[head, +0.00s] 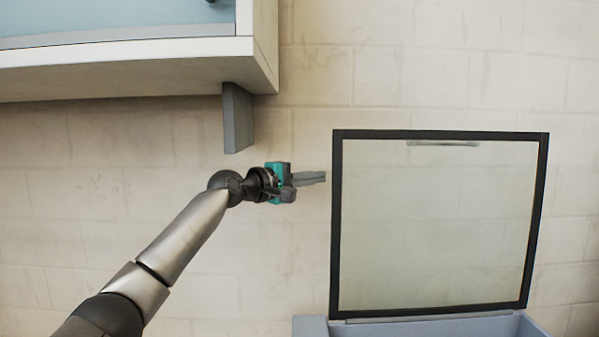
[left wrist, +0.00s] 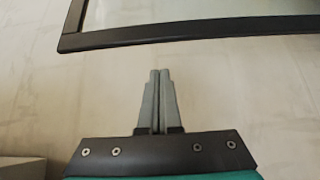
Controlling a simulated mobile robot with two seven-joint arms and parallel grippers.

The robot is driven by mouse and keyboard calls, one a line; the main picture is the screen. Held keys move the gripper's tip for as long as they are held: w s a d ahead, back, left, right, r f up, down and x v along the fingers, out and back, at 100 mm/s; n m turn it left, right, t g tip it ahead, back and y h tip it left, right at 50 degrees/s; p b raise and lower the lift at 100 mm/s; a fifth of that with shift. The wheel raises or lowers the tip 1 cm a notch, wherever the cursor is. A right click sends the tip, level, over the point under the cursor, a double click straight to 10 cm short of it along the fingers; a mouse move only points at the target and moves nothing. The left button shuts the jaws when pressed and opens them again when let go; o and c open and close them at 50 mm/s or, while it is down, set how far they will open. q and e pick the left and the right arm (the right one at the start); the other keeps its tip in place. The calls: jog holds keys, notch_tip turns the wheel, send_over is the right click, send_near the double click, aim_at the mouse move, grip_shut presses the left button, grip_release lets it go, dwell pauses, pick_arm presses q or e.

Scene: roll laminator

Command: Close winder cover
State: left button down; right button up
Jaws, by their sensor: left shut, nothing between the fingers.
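The winder cover (head: 430,230) is a clear panel in a dark frame. In the head view it stands raised, open, above a grey-blue housing (head: 430,327) at the bottom right. A grey handle bar (head: 443,143) runs along its top edge. My left gripper (head: 324,177) is shut and empty, just left of the cover's left frame edge, in its upper part. In the left wrist view, the shut fingers (left wrist: 160,72) point toward the cover's dark frame (left wrist: 190,32), with a gap showing between them. My right gripper is not in view.
A white cabinet (head: 150,70) with a blue window hangs at the upper left, and a grey bracket (head: 238,118) sticks down from its corner. A pale block wall (head: 110,225) fills the background. The space below my left gripper looks clear.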

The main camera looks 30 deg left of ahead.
pick_arm(q)
jog(key=shift+s+d+p, duration=0.35)
jog(key=shift+s+d, duration=0.05)
jog(key=shift+d, duration=0.3)
jog(key=shift+s+d+p, duration=0.3)
jog(key=shift+s+d, duration=0.05)
jog(key=shift+d, duration=0.3)
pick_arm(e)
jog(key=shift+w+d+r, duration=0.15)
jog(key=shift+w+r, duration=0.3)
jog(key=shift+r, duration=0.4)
